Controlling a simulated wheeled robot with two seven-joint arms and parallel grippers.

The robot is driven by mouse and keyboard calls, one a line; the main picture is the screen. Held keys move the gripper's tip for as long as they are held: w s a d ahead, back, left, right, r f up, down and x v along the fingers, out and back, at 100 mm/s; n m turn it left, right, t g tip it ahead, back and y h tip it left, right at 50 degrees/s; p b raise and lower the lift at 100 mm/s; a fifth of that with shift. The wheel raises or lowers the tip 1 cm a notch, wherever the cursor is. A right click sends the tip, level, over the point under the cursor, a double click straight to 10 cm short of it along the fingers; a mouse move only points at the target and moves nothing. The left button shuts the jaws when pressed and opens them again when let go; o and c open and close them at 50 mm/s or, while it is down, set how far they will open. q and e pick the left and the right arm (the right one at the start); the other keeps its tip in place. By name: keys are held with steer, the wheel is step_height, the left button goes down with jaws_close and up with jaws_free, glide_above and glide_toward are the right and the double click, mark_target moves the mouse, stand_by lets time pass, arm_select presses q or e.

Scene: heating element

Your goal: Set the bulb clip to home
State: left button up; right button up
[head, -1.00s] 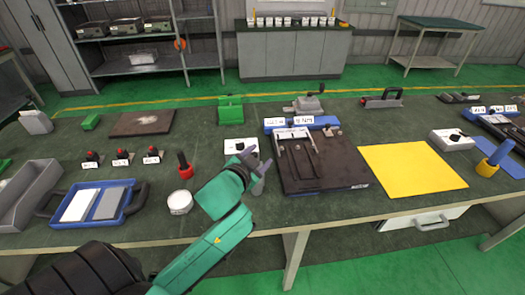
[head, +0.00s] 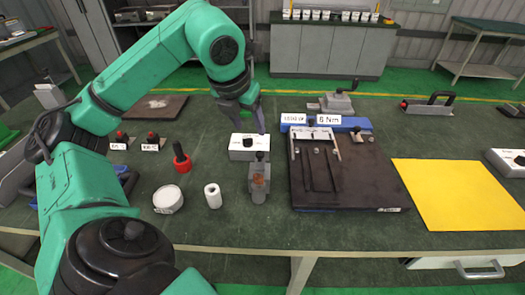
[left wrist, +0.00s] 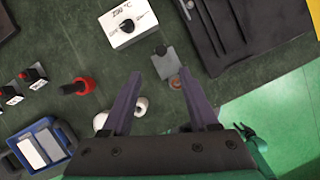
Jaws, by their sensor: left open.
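No part is marked as the bulb clip, so I cannot tell for sure which it is. A small grey block (head: 258,193) with a copper-brown part stands on the bench left of the dark fixture board (head: 345,180). The block also shows in the left wrist view (left wrist: 166,62), beyond the fingers. A white box (head: 240,155) with a black knob stands just behind it; its label shows in the left wrist view (left wrist: 128,25). My left gripper (head: 250,124) is open and empty, raised above the white box in the head view. My right gripper is out of view.
A white roll (head: 213,196), a round white tin (head: 168,199) and a red-based black-handled tool (head: 181,158) stand to the left. A yellow sheet (head: 460,193) lies right of the board. Labels stand on the blue bar (head: 345,124) at the board's back.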

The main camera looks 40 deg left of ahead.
mark_target(260, 153)
arm_select(q)
steer(key=x, duration=1.3)
steer(key=shift+s+d+f, duration=0.1)
steer(key=shift+f, duration=0.05)
jaws_close()
stand_by(0.6)
